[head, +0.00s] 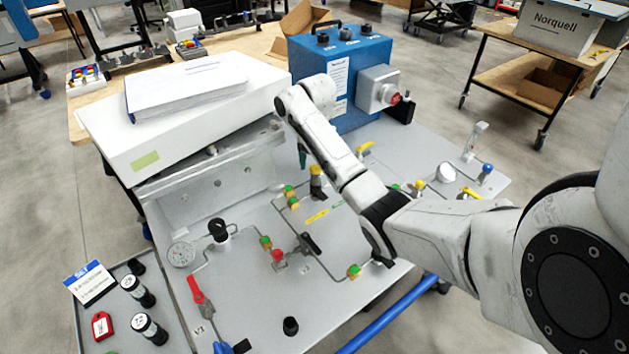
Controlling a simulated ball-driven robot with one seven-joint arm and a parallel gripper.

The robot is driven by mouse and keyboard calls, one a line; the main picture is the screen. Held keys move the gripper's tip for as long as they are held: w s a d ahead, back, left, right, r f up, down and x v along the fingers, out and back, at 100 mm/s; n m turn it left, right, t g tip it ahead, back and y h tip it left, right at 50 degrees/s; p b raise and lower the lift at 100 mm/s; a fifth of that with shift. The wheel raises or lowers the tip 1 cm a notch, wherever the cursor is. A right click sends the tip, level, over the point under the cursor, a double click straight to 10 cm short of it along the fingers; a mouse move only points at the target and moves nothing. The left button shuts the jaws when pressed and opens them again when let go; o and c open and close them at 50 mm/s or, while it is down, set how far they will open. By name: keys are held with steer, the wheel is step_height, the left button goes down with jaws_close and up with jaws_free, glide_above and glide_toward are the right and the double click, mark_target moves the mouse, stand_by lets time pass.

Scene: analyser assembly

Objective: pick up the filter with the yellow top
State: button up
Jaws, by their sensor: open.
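The filter with the yellow top (316,171) stands upright on the grey panel, near its middle. Its dark body shows below the yellow top. Another filter, with a black top (218,227), stands further left by a round gauge (181,254).
The grey panel (250,314) carries thin pipes, green and yellow fittings, a red-handled valve (201,296) and a black knob (290,326). A blue box (312,60) and a white casing with a binder (185,88) stand behind. A left tray holds bottles (150,328) and a red tag (102,325).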

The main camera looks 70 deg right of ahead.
mark_target(316, 179)
steer(key=f, duration=0.5)
steer(key=shift+w+f+p, duration=0.2)
steer(key=shift+f+p, duration=0.1)
steer(key=shift+p, duration=0.1)
steer(key=shift+c, duration=0.2)
steer(key=shift+d, duration=0.1)
jaws_close()
